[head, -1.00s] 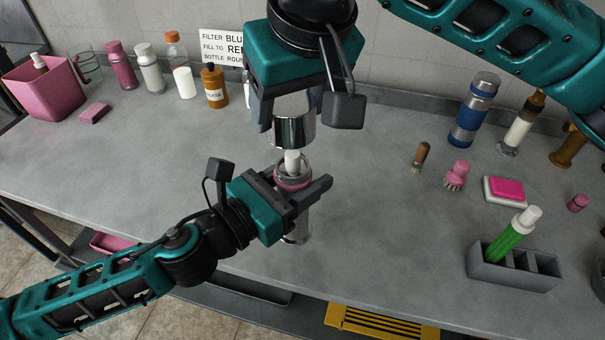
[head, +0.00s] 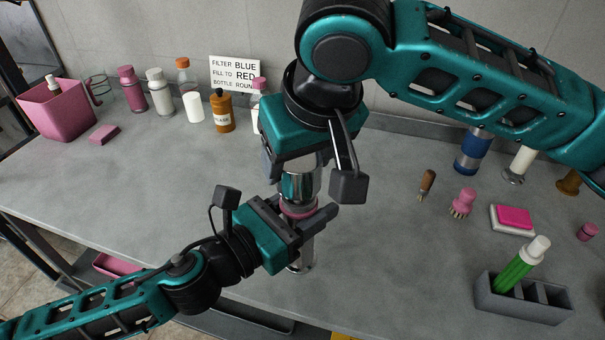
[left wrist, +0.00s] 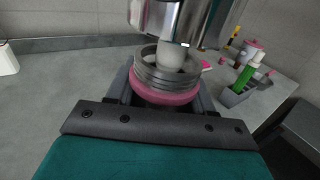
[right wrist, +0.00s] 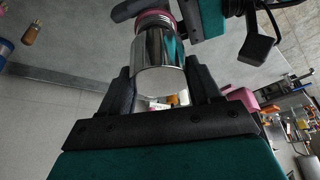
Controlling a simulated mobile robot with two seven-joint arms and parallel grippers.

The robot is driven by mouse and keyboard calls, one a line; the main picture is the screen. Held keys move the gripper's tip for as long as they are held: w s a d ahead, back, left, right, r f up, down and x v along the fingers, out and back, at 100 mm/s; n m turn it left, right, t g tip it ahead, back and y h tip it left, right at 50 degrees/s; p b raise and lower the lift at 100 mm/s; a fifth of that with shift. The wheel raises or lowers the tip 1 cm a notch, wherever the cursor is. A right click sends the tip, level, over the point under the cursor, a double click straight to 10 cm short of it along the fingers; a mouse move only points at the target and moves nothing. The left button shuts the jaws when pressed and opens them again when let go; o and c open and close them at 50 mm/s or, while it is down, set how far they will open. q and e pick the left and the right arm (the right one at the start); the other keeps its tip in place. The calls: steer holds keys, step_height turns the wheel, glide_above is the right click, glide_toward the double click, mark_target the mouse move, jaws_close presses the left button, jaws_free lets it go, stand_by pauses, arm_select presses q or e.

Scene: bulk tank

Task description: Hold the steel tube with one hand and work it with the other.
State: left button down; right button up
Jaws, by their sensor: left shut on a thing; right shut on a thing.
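The steel tube (head: 301,258) stands upright over the bench's front part, with a pink ring (left wrist: 165,96) and a grey threaded neck (left wrist: 160,76). A white piece (left wrist: 176,58) sticks up out of the neck. My left gripper (head: 312,222) is shut around the tube at the pink ring. My right gripper (head: 294,172) is above it, shut on the shiny steel cap (head: 300,185), which also shows in the right wrist view (right wrist: 160,66). In the left wrist view the cap is just above the neck, with a small gap showing; its upper part is hidden.
A grey rack (head: 520,297) with a green tube (head: 514,272) stands at the right front. Brushes, a pink block (head: 514,217) and a blue flask (head: 473,152) are at the right. Bottles and a pink bin (head: 60,112) line the back left. The left bench is mostly clear.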

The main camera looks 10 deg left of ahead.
stand_by(0.3)
steer(key=shift+f, duration=0.9)
steer(key=shift+f, duration=0.55)
steer(key=m+h, duration=0.1)
steer(key=m, duration=0.2)
steer(key=m+h, duration=0.1)
steer(key=m, duration=0.2)
steer(key=shift+a+m+t, duration=0.1)
steer(key=shift+m+t, duration=0.2)
steer(key=shift+t, duration=0.1)
steer(key=m+h, duration=0.1)
steer(key=m, duration=0.1)
steer(key=m+h, duration=0.1)
steer(key=m, duration=0.2)
steer(key=shift+h, duration=0.3)
steer(key=m+g+h, duration=0.1)
steer(key=m, duration=0.5)
steer(key=shift+g+h, duration=0.4)
steer(key=m+g, duration=0.1)
steer(key=m, duration=0.2)
steer(key=m+g+h, duration=0.1)
steer(key=m, duration=0.2)
